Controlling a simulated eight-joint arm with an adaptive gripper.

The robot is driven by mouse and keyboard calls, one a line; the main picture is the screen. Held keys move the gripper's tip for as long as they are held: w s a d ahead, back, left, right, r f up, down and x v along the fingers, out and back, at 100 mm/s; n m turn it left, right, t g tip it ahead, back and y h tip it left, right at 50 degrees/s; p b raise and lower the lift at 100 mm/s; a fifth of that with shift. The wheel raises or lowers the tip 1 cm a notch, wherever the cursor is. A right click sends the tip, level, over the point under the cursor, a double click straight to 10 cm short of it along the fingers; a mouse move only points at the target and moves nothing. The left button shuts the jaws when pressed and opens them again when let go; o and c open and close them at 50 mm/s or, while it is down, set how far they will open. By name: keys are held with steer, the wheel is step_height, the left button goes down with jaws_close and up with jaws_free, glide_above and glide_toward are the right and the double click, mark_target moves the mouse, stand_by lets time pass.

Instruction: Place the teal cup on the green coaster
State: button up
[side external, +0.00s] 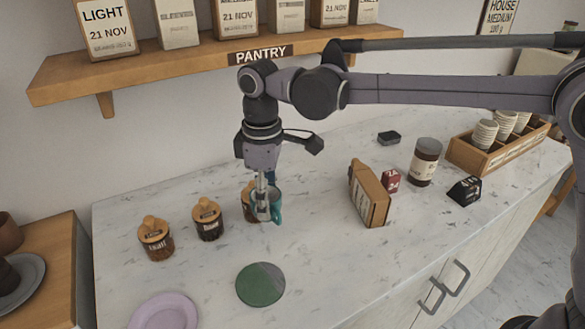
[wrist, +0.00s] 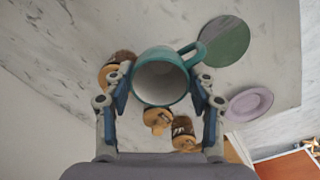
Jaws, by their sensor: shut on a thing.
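The teal cup (side external: 278,213) is upright between the fingers of my gripper (side external: 265,193), which is shut on it. In the wrist view the cup (wrist: 162,82) shows its pale inside, with its handle pointing up and right toward the coaster. The cup appears raised over the counter, but its base is hard to see. The round green coaster (side external: 260,284) lies empty on the counter, nearer the side camera than the cup, with a darker patch across part of it. It also shows at the upper right of the wrist view (wrist: 224,41).
Jars with wooden lids (side external: 207,219) stand left of and behind the cup. A lilac plate (side external: 165,312) lies left of the coaster. A brown bag (side external: 370,195), a dark jar (side external: 424,162) and a wooden cup rack (side external: 492,150) stand right. The counter around the coaster is clear.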

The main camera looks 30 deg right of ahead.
steer(key=s+d+r, duration=0.5)
steer(key=s, duration=0.2)
glide_above(262, 282)
step_height(262, 282, down, 7)
steer(key=shift+f, duration=2.05)
steer(key=shift+f, duration=0.15)
steer(key=o, duration=1.2)
